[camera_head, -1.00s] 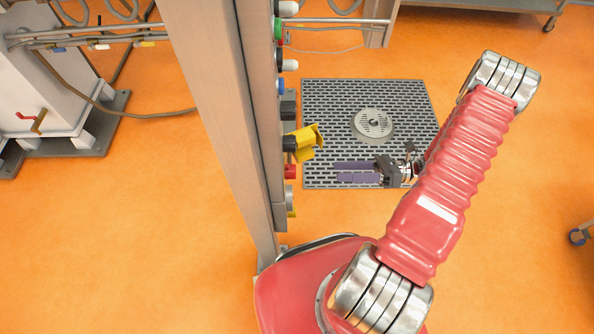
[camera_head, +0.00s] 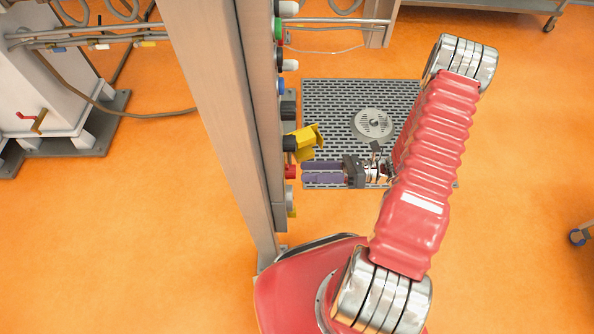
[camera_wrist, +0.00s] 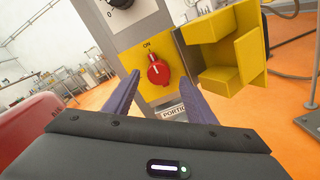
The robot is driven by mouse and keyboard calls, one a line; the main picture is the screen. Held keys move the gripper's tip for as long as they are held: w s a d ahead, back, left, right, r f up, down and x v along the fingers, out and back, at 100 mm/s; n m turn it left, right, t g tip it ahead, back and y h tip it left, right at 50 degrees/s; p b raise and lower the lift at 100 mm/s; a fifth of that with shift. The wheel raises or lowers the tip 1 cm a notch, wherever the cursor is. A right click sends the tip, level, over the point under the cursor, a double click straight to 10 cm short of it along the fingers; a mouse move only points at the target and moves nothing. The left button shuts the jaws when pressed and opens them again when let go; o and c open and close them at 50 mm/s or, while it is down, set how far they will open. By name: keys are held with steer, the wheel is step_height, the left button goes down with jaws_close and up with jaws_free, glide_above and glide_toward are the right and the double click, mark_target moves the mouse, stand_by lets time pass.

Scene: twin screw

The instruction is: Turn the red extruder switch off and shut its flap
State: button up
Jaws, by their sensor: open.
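The red extruder switch (camera_wrist: 158,72) is a round knob on a yellow plate, with "ON" printed above it, in the wrist view. In the head view the red switch (camera_head: 290,172) shows side-on on the column. The yellow flap (camera_wrist: 236,50) stands open to the right of the switch; it also juts from the panel in the head view (camera_head: 306,143). My gripper (camera_wrist: 160,92) is open, its two purple fingers spread on either side of the switch. In the head view the fingertips are close to the panel; whether they touch the knob cannot be told.
A black selector knob (camera_wrist: 121,3) sits above the switch. The steel column (camera_head: 225,110) carries several other buttons. A floor grate (camera_head: 340,105) lies behind my arm. Open orange floor (camera_head: 520,130) is to the right.

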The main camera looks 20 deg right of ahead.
mark_target(291, 172)
steer(key=shift+x, duration=1.95)
steer(key=shift+c, duration=0.5)
steer(key=c, duration=0.9)
steer(key=shift+a, duration=0.15)
steer(key=shift+c, duration=0.2)
